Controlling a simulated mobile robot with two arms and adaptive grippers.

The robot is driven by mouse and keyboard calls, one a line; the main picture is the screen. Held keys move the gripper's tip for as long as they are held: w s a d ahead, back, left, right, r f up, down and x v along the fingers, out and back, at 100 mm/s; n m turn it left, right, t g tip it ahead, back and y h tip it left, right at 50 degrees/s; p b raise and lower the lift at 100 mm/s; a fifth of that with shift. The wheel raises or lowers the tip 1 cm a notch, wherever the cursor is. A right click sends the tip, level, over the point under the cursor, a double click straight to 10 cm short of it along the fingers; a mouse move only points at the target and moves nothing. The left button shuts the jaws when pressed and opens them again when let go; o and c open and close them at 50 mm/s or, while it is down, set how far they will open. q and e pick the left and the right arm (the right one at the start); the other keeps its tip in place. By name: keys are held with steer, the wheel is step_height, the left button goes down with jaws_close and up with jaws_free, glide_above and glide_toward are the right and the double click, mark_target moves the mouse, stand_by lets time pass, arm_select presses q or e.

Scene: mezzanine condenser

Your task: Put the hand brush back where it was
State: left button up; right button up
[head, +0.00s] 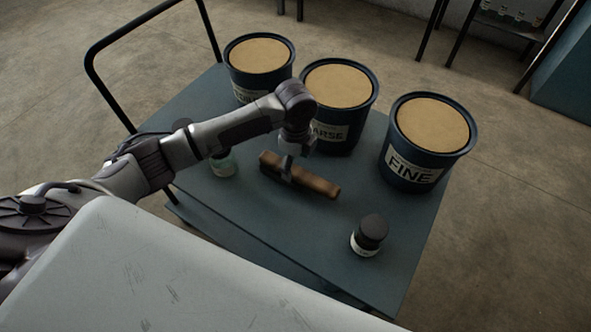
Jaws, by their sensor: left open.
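The hand brush (318,185), a brown wooden bar, lies on the blue-grey top of a cart (300,240), in front of the middle bucket. My left gripper (287,172) points down at the brush from above and covers part of it left of its middle. The gripper is open; whether its fingers touch the brush I cannot tell. The brush's underside is hidden. My right gripper is not in view.
Three dark blue buckets of tan material stand along the cart's back: a left one (259,57), a middle one (340,85) and one labelled FINE (427,125). A black-capped jar (369,234) stands front right. A small jar (223,165) stands left of the brush.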

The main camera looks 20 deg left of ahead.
mark_target(296, 170)
arm_select(q)
step_height(296, 170, up, 7)
stand_by(0.3)
stand_by(0.4)
